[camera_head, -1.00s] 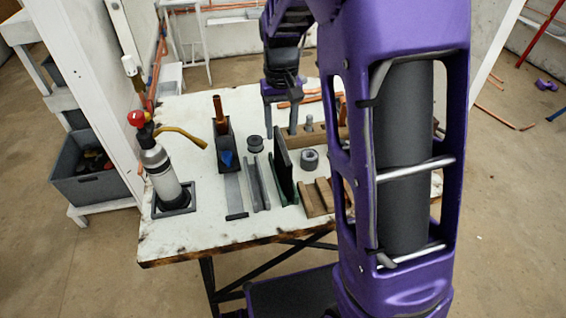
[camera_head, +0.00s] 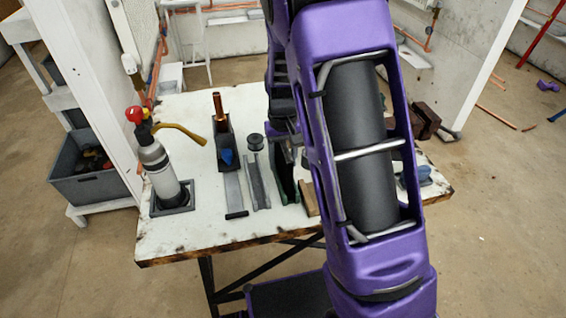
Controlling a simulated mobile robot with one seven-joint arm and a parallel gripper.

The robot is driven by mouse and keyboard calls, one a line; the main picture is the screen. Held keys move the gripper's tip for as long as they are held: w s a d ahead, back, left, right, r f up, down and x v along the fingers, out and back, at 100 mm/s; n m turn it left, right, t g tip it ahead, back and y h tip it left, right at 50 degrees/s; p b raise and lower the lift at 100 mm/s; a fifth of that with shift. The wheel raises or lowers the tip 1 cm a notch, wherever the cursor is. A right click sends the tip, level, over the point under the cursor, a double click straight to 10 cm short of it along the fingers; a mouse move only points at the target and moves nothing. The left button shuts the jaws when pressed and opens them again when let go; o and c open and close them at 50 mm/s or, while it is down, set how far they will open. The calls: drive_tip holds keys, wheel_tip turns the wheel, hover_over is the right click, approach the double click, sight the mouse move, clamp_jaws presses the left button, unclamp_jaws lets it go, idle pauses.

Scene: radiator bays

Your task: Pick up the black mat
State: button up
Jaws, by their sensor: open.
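The black mat (camera_head: 282,175) appears to be the thin dark panel standing on edge in a narrow green holder (camera_head: 290,198) near the middle of the bench. Its upper and right parts are hidden by my arm. My gripper (camera_head: 285,152) is at the upper end of this panel, mostly covered by my own arm. It is open. I cannot tell whether its fingers are on either side of the mat or touch it.
On the white bench (camera_head: 180,235), a torch with a red top (camera_head: 152,160) stands in a grey holder at left. A dark box with a copper tube (camera_head: 218,105), a grey channel (camera_head: 257,185) and a wooden block (camera_head: 309,198) are close by. A vice (camera_head: 425,120) is at right.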

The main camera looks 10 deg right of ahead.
drive_tip(key=shift+c, duration=0.3)
clamp_jaws()
drive_tip(key=shift+r, duration=0.1)
wheel_tip(320, 180, up, 8)
drive_tip(key=shift+r+p, duration=0.15)
drive_tip(key=shift+p, duration=0.45)
drive_tip(key=a+r, duration=0.1)
drive_tip(key=a, duration=0.6)
drive_tip(key=shift+a+f+b, duration=0.15)
drive_tip(key=shift+f+b, duration=0.7)
drive_tip(key=shift+f, duration=0.35)
drive_tip(key=shift+a+f+b, duration=0.1)
drive_tip(key=shift+f+b, duration=0.75)
drive_tip(key=shift+f, duration=0.3)
